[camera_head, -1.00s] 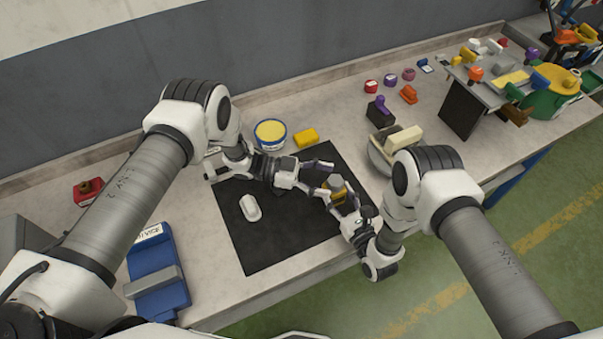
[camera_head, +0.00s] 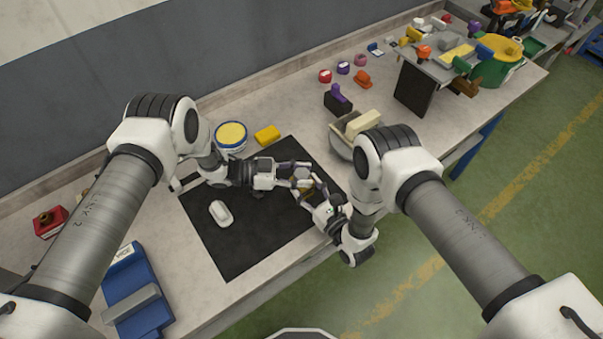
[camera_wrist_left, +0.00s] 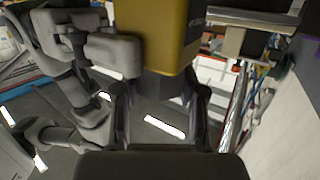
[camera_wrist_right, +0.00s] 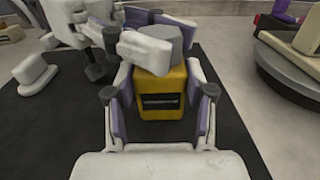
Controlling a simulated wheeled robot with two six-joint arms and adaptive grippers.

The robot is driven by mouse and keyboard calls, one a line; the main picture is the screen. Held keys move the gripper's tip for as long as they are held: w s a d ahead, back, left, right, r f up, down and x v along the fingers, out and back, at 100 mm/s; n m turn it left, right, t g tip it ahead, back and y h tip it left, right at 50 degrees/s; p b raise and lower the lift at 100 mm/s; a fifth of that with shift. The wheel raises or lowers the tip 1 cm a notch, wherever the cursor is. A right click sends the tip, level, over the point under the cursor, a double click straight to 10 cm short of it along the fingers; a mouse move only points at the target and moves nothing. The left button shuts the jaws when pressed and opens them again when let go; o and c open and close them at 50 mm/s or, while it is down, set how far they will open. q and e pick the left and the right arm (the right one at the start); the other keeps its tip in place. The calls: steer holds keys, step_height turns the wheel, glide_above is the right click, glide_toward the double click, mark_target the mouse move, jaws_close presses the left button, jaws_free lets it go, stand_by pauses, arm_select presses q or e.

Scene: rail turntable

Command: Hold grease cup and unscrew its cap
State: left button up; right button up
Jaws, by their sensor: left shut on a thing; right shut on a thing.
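The grease cup has a yellow body (camera_wrist_right: 162,95) with a dark label and a grey cap (camera_wrist_right: 165,45) in the right wrist view. In the head view the cup (camera_head: 306,188) is small and mostly hidden between the grippers, over the right part of the black mat (camera_head: 240,255). My right gripper (camera_wrist_right: 160,100) is shut on the yellow body, one finger on each side. My left gripper (camera_wrist_left: 160,100) is shut on the cap; in its wrist view the yellow body (camera_wrist_left: 160,30) fills the top middle. The cap is partly hidden by the left fingers.
A white object (camera_head: 221,213) lies on the mat. A round yellow-topped tin (camera_head: 231,136) and a yellow block (camera_head: 267,134) stand behind. A blue device (camera_head: 135,290) is at the front left.

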arm_select(q)
steer(key=n+t, duration=0.2)
steer(key=n+t+y, duration=0.1)
steer(key=n+t, duration=0.1)
steer(key=t, duration=0.1)
steer(key=shift+s+d+t, duration=0.15)
steer(key=shift+t, duration=0.15)
steer(key=shift+n+t+y, duration=0.7)
steer(key=shift+n+t, duration=0.2)
steer(key=shift+t, duration=0.2)
steer(key=o, duration=1.4)
steer(key=shift+c, duration=0.2)
steer(key=shift+r, duration=2)
